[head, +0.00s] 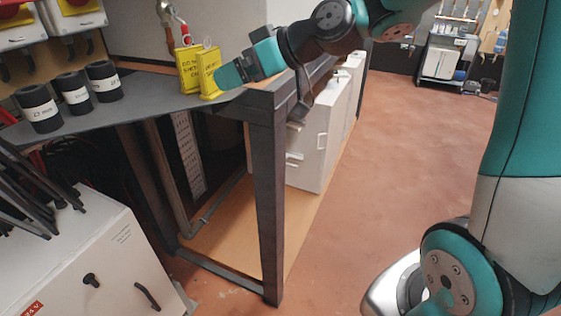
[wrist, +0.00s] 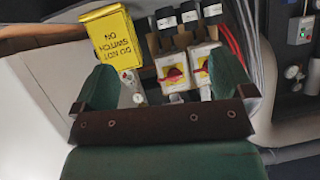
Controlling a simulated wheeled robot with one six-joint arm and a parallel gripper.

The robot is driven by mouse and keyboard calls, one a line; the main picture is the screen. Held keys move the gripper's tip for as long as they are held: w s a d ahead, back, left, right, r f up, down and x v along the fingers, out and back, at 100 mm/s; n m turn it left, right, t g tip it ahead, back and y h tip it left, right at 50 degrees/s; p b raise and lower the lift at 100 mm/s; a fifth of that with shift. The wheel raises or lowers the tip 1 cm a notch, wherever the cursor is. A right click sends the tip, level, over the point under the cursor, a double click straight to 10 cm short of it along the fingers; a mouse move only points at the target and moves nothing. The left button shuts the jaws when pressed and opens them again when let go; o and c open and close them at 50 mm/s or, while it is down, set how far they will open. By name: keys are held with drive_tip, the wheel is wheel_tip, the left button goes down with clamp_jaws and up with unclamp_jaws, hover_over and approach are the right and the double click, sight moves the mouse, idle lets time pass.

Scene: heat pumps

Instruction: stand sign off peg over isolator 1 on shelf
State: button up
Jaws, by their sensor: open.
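Two yellow signs with dark lettering show in the head view, close together at the shelf's right end: a rear sign (head: 187,68) and a front sign (head: 209,72). The front one appears upright on the grey shelf (head: 150,98). My gripper (head: 230,78) is right beside the front sign; a gap or touch cannot be told. In the wrist view, my gripper (wrist: 165,68) is open with nothing between its fingers. One yellow sign (wrist: 112,38) shows beyond the left finger, lettering upside down. Isolators with red knobs (wrist: 173,74) (wrist: 202,68) show beyond; their numbers are unreadable.
Several black cylinders with white labels (head: 74,92) stand on the shelf's left part. Dark pegs (head: 50,62) show below the isolators. A red-handled valve (head: 170,20) is behind the signs. A white cabinet (head: 320,140) stands right of the bench leg (head: 268,200). Open floor lies right.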

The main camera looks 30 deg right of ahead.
drive_tip(key=s+a+f+g+h, duration=0.1)
drive_tip(key=s+a+f+g, duration=0.1)
drive_tip(key=s, duration=0.6)
drive_tip(key=s+a+f+g+h, duration=0.2)
drive_tip(key=s+g, duration=0.2)
drive_tip(key=s, duration=0.5)
drive_tip(key=s+a+f+g+h, duration=0.1)
drive_tip(key=s+a+f+g, duration=0.1)
drive_tip(key=s, duration=0.6)
drive_tip(key=shift+s+f+m+g+h, duration=0.3)
drive_tip(key=shift+f+g, duration=0.2)
drive_tip(key=shift+f, duration=0.05)
